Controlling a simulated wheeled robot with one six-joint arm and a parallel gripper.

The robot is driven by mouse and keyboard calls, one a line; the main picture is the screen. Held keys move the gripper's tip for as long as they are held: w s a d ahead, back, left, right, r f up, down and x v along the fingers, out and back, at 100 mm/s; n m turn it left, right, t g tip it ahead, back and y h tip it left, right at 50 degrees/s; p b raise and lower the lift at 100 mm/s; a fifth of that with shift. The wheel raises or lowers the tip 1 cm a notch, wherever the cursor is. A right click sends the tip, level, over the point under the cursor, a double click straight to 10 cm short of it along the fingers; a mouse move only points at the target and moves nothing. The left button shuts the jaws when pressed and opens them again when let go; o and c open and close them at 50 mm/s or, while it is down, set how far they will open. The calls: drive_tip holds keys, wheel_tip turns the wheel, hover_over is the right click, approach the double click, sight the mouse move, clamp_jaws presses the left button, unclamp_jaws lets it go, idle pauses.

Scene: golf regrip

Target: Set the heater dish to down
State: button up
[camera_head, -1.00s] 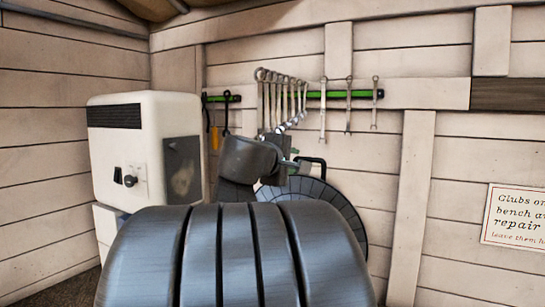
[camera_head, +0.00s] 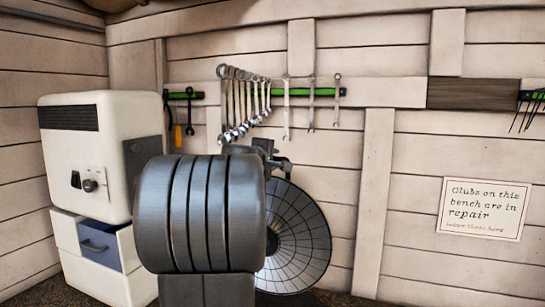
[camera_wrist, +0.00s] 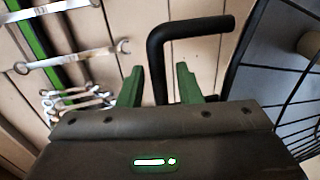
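The heater dish (camera_head: 300,245) is a round, dark, gridded dish in front of the back wall, right of my arm in the head view. Its left part is hidden by my arm. Part of its grid fills the right side of the wrist view (camera_wrist: 283,85). A black bent handle (camera_wrist: 188,32) stands beside the dish in the wrist view. My gripper (camera_wrist: 159,78) has its two green fingers apart. The lower leg of the handle shows in the gap between them; I cannot tell whether it is within their reach. No finger visibly touches it.
A white cabinet unit (camera_head: 60,150) with a knob stands left, above a drawer unit with a blue-grey drawer (camera_head: 100,247). Wrenches (camera_head: 240,105) hang on a green rail behind my gripper. A repair sign (camera_head: 483,208) is on the right wall. Floor shows at bottom right.

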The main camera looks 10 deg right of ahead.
drive_tip(key=shift+w+d, duration=0.2)
drive_tip(key=shift+w, duration=0.05)
drive_tip(key=shift+c, duration=0.2)
clamp_jaws()
drive_tip(key=shift+f, duration=0.15)
drive_tip(key=shift+a+f+b, duration=0.1)
drive_tip(key=shift+f+b, duration=0.05)
drive_tip(key=shift+b, duration=0.4)
drive_tip(key=s+a+b, duration=0.1)
drive_tip(key=b, duration=0.4)
drive_tip(key=s+a+f+t+h+b, duration=0.1)
drive_tip(key=b, duration=0.4)
drive_tip(key=s+f+t+b, duration=0.1)
drive_tip(key=s+b, duration=0.1)
drive_tip(key=b, duration=0.4)
drive_tip(key=shift+s+a+f+h, duration=0.1)
drive_tip(key=shift+a+f+h, duration=0.05)
drive_tip(key=shift+a+h, duration=0.2)
drive_tip(key=shift+s+a+t+b, duration=0.2)
drive_tip(key=shift+s+t+b, duration=0.1)
drive_tip(key=shift+b, duration=0.4)
